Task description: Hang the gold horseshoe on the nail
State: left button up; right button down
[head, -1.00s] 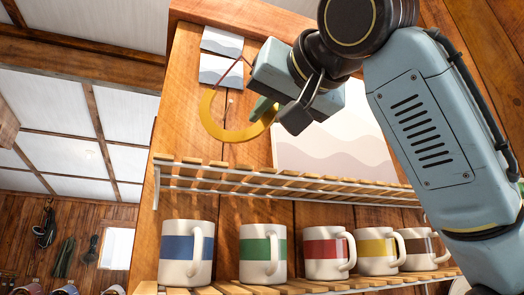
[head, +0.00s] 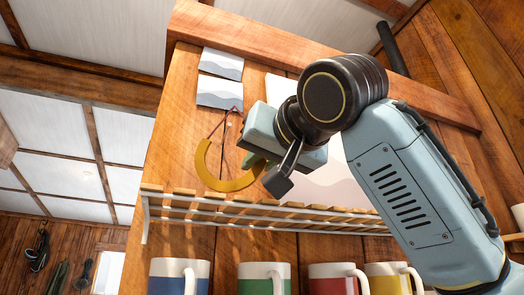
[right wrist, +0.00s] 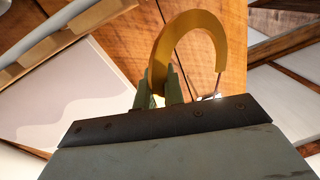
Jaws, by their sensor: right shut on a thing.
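The gold horseshoe (head: 222,181) is in front of the wooden wall board, with its opening upward. A thin reddish cord (head: 221,122) rises from its ends to a peak just below the small pictures. My right gripper (head: 257,161) is shut on the horseshoe's right side. In the right wrist view the green fingers (right wrist: 160,88) pinch one arm of the gold horseshoe (right wrist: 190,22). I cannot make out the nail clearly, nor tell whether the cord's peak rests on it. My left gripper is not in view.
A slatted rack (head: 265,214) runs just below the horseshoe. Mugs with coloured bands, such as the blue one (head: 180,277), stand beneath it. Two small pictures (head: 220,78) are above the cord, and a larger print (head: 335,185) is behind my right gripper.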

jog(key=shift+w+a, duration=0.15)
jog(key=shift+w, duration=0.55)
jog(key=shift+p+x, duration=0.7)
jog(key=shift+x, duration=0.25)
jog(key=shift+w+f, duration=0.15)
jog(key=shift+w, duration=0.35)
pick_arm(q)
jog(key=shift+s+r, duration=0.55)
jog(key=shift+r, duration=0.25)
pick_arm(e)
jog(key=shift+w+a+f, duration=0.25)
jog(key=shift+w+f, duration=0.2)
jog(key=shift+w, duration=0.05)
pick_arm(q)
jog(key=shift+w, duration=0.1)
pick_arm(e)
jog(key=c, duration=1.4)
grip_release()
